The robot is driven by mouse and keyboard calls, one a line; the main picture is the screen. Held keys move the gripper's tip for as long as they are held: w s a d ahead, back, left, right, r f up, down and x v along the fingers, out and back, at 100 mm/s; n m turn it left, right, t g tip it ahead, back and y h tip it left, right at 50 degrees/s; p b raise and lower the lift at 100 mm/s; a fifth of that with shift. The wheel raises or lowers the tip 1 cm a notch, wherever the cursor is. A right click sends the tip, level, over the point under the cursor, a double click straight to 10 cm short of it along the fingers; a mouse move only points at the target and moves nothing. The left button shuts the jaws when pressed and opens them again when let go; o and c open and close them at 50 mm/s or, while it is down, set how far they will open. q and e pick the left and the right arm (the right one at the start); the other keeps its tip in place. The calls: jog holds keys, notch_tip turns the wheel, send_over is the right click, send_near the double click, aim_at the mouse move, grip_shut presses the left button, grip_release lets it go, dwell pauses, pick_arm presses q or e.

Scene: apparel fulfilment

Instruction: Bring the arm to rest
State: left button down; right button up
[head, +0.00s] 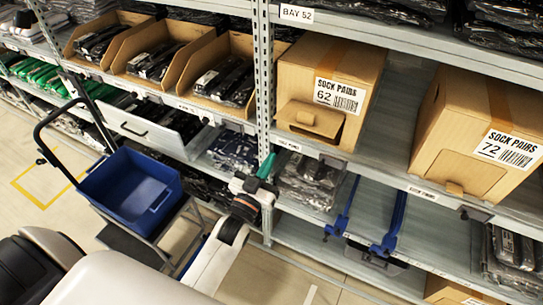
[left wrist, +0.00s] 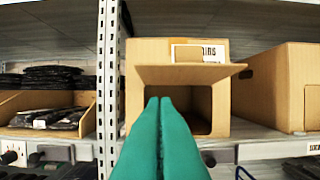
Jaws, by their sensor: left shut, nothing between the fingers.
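My left gripper (head: 267,166) is raised in front of the shelving, near the upright left of the box marked Sock Pairs 62 (head: 357,70). Its green fingers are shut together with nothing between them. In the left wrist view the closed fingers (left wrist: 160,102) point toward that box's opening (left wrist: 192,100), with the box's flap (left wrist: 190,73) standing out above it. The fingers hide part of the opening, and I cannot tell whether they touch the box. My right gripper is not in view.
A box marked Sock Pairs 72 (head: 480,95) stands to the right on the same shelf. A blue tote (head: 130,188) sits on a cart at left. Open cardboard bins (head: 195,62) of bagged clothes fill the left bay. A metal upright (head: 264,75) divides the bays.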

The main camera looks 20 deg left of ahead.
pick_arm(q)
jog(key=shift+w, duration=0.1)
jog(key=s+d+f+g+b, duration=0.15)
jog(key=s+f+g, duration=0.4)
jog(key=f, duration=1.35)
jog(key=s+d+f+g+b, duration=0.1)
jog(key=s+f+g+b, duration=0.4)
jog(key=f, duration=1.3)
jog(key=s+a+f+g, duration=0.1)
jog(key=s+f+g, duration=0.2)
jog(key=s+f, duration=0.4)
jog(key=s+a+f+m+g+b, duration=0.1)
jog(key=s+f+g, duration=0.2)
jog(key=s+f, duration=0.4)
jog(key=s+a+f+m+g, duration=0.1)
jog(key=s+f, duration=0.6)
jog(key=s, duration=1.1)
jog(key=shift+a+f+g+y+b, duration=0.4)
jog(key=shift+a+g, duration=0.15)
jog(key=shift+g, duration=0.6)
jog(key=shift+w, duration=0.1)
